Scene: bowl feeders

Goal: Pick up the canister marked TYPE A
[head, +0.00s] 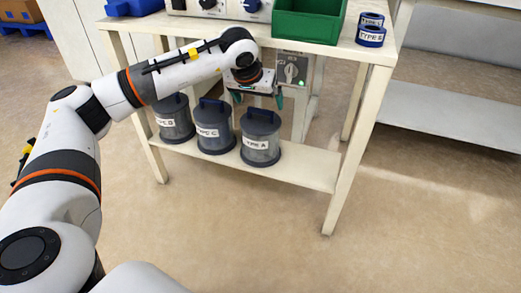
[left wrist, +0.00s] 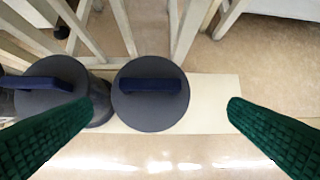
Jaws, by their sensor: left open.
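In the left wrist view, the canister's round lid and handle (left wrist: 150,87) lie between the two green fingers, nearer the left one. I see no contact. My right gripper is not in view.
A second canister (head: 214,127) stands close left of TYPE A, and a third (head: 174,118) is farther left. The table top above holds a green bin (head: 308,22) and blue rolls (head: 371,37). A table leg (head: 352,150) stands right. The shelf is bare right of TYPE A.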

